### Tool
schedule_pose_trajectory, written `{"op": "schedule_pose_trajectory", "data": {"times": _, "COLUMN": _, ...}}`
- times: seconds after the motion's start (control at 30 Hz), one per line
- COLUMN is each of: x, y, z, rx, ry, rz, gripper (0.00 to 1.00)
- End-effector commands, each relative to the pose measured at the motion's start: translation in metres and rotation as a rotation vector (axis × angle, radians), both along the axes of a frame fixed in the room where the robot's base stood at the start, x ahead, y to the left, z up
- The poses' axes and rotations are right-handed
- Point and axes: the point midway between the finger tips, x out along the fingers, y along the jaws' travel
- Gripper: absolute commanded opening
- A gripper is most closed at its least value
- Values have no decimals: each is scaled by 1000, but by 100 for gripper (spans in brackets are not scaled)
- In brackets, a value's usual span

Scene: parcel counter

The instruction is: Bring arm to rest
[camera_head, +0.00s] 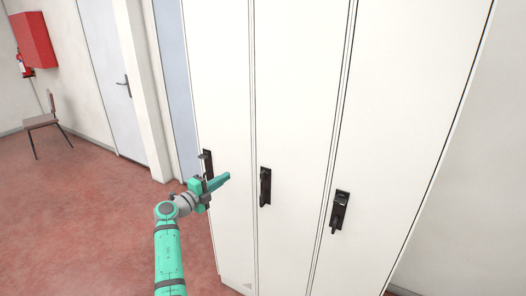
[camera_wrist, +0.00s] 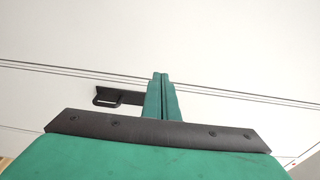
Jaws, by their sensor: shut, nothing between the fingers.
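My arm reaches up from the bottom of the head view, and my gripper (camera_head: 226,177) is in front of the left and middle doors of the tall white locker (camera_head: 295,90). Its fingers are together and nothing shows between them. In the wrist view my gripper (camera_wrist: 160,80) points at the white door front, with a black handle (camera_wrist: 118,96) just left of the fingers and partly behind them. I cannot tell whether the fingers touch the door.
The locker has black handles on its left (camera_head: 207,163), middle (camera_head: 265,186) and right (camera_head: 339,211) doors, all of which look shut. A chair (camera_head: 42,122), a red wall box (camera_head: 33,40) and a grey room door (camera_head: 112,75) stand at the left. The red floor (camera_head: 90,220) there is clear.

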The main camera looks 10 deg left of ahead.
Motion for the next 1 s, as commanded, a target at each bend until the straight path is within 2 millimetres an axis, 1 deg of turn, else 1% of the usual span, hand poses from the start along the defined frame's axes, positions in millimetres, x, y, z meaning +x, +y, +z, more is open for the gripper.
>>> {"op": "schedule_pose_trajectory", "data": {"times": 0.07, "x": -1, "y": -5, "z": -10, "rx": -15, "ry": 14, "rz": 3, "gripper": 0}}
{"op": "schedule_pose_trajectory", "data": {"times": 0.17, "x": -1, "y": -25, "z": -40, "rx": -61, "ry": 57, "rz": 11, "gripper": 0}}
{"op": "schedule_pose_trajectory", "data": {"times": 0.27, "x": -7, "y": -54, "z": -84, "rx": -134, "ry": 121, "rz": 32, "gripper": 0}}
{"op": "schedule_pose_trajectory", "data": {"times": 0.3, "x": -10, "y": -65, "z": -102, "rx": -169, "ry": 150, "rz": 45, "gripper": 0}}
{"op": "schedule_pose_trajectory", "data": {"times": 0.37, "x": -17, "y": -82, "z": -131, "rx": -219, "ry": 193, "rz": 66, "gripper": 0}}
{"op": "schedule_pose_trajectory", "data": {"times": 0.4, "x": -23, "y": -93, "z": -148, "rx": -252, "ry": 219, "rz": 81, "gripper": 0}}
{"op": "schedule_pose_trajectory", "data": {"times": 0.47, "x": -33, "y": -109, "z": -174, "rx": -302, "ry": 258, "rz": 104, "gripper": 0}}
{"op": "schedule_pose_trajectory", "data": {"times": 0.5, "x": -40, "y": -120, "z": -190, "rx": -334, "ry": 282, "rz": 120, "gripper": 0}}
{"op": "schedule_pose_trajectory", "data": {"times": 0.57, "x": -52, "y": -136, "z": -214, "rx": -382, "ry": 318, "rz": 144, "gripper": 0}}
{"op": "schedule_pose_trajectory", "data": {"times": 0.6, "x": -61, "y": -145, "z": -229, "rx": -413, "ry": 340, "rz": 163, "gripper": 0}}
{"op": "schedule_pose_trajectory", "data": {"times": 0.7, "x": -86, "y": -169, "z": -264, "rx": -491, "ry": 392, "rz": 208, "gripper": 0}}
{"op": "schedule_pose_trajectory", "data": {"times": 0.77, "x": -102, "y": -182, "z": -283, "rx": -536, "ry": 419, "rz": 237, "gripper": 0}}
{"op": "schedule_pose_trajectory", "data": {"times": 0.8, "x": -114, "y": -191, "z": -295, "rx": -567, "ry": 436, "rz": 256, "gripper": 0}}
{"op": "schedule_pose_trajectory", "data": {"times": 0.87, "x": -133, "y": -203, "z": -312, "rx": -612, "ry": 461, "rz": 286, "gripper": 0}}
{"op": "schedule_pose_trajectory", "data": {"times": 1.0, "x": -179, "y": -230, "z": -346, "rx": -711, "ry": 507, "rz": 353, "gripper": 0}}
